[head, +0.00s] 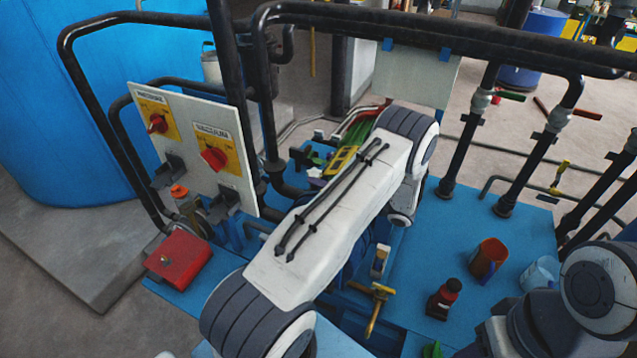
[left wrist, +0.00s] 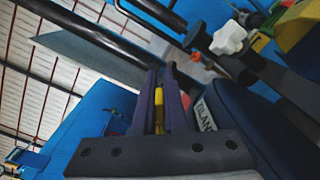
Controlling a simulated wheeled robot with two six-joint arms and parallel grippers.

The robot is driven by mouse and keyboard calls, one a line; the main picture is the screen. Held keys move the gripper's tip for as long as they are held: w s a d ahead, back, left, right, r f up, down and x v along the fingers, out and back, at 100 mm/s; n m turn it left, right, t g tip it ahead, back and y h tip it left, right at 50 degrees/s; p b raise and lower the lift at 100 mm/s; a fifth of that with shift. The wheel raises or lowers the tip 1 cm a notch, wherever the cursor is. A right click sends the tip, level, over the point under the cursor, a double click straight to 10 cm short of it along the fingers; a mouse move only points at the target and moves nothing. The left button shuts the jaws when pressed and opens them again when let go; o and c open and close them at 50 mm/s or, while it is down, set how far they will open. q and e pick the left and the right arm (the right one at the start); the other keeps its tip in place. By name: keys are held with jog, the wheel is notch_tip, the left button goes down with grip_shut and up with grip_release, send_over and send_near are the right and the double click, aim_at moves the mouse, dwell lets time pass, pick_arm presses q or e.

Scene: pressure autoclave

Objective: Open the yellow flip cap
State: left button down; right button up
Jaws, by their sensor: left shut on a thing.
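In the left wrist view, my left gripper (left wrist: 161,82) has its two dark fingers close together. A narrow yellow piece (left wrist: 159,113) shows between them; it looks like the yellow flip cap, and most of it is hidden by the fingers. In the head view, my white left arm crosses the middle of the blue bench and hides my left gripper's jaws. A yellow part with dark slots (head: 343,160) shows just left of that arm; I cannot tell whether it is the cap. My right gripper is out of view.
A panel with red knobs (head: 197,145) and a red box (head: 178,259) stand left of my arm.

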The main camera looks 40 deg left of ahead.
pick_arm(q)
jog(key=c, duration=1.2)
grip_release()
jog(key=shift+c, duration=0.2)
jog(key=shift+d, duration=0.1)
jog(key=b+v, duration=0.3)
jog(key=v, duration=0.6)
jog(key=shift+w+d+f, duration=0.1)
jog(key=shift+f, duration=0.05)
jog(key=shift+w+d, duration=0.1)
jog(key=shift+d, duration=0.45)
